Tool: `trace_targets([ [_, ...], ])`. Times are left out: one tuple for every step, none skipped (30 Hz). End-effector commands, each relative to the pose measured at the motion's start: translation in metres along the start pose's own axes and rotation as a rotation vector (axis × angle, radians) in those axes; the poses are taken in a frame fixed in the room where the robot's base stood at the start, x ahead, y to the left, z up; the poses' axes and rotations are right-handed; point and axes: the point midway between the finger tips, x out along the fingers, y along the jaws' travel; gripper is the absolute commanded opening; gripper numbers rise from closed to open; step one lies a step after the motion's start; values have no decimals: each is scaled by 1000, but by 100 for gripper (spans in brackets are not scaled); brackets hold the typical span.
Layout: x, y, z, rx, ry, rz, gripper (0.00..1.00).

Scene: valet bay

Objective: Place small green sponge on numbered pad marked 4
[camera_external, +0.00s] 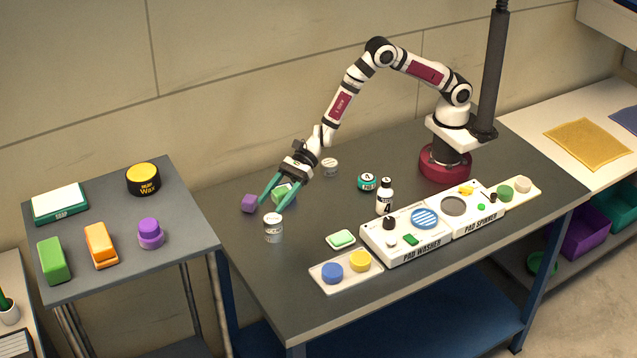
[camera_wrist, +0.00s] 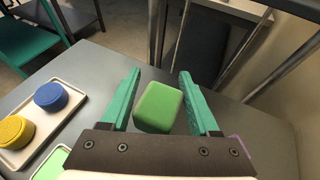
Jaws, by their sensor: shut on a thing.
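A small green block, which looks like the sponge, shows in the external view (camera_external: 281,190) and in the wrist view (camera_wrist: 158,107). It is between the two teal fingers of my gripper (camera_external: 277,196), at the left part of the dark table. In the wrist view my gripper (camera_wrist: 160,103) has one finger on each side of the block and is shut on it. Whether the block touches the table is hard to tell. I cannot make out a numbered pad marked 4 in either view; a white bottle (camera_external: 385,198) bears what looks like a 4.
A green-and-white piece (camera_external: 341,239), a tray (camera_external: 346,281) with blue and yellow pucks, and the white washer unit (camera_external: 374,243) are to the right. A side table (camera_external: 120,250) is at left.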

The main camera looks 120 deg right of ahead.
Motion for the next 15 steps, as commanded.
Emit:
trace_targets([
  [-7, -4, -3, -5, 0, 11, 10],
  [-13, -6, -5, -11, 1, 26, 10],
  [-23, -8, -9, -21, 1, 51, 10],
  [-33, -10, -13, -30, 1, 75, 10],
  [-44, -11, -18, -40, 1, 102, 10],
  [-60, -11, -25, -54, 0, 143, 10],
  [-73, -10, -30, -68, 0, 176, 10],
  [-88, -8, -36, -82, 0, 210, 10],
  [-107, -4, -44, -101, -1, 258, 10],
  [-122, 0, -50, -117, -1, 295, 10],
  [-138, 5, -55, -132, -2, 331, 10],
  [-159, 13, -62, -151, -3, 378, 10],
  [-175, 20, -67, -166, -3, 414, 10],
  [-191, 27, -72, -181, -3, 449, 10],
  [-211, 38, -77, -200, -4, 493, 10],
])
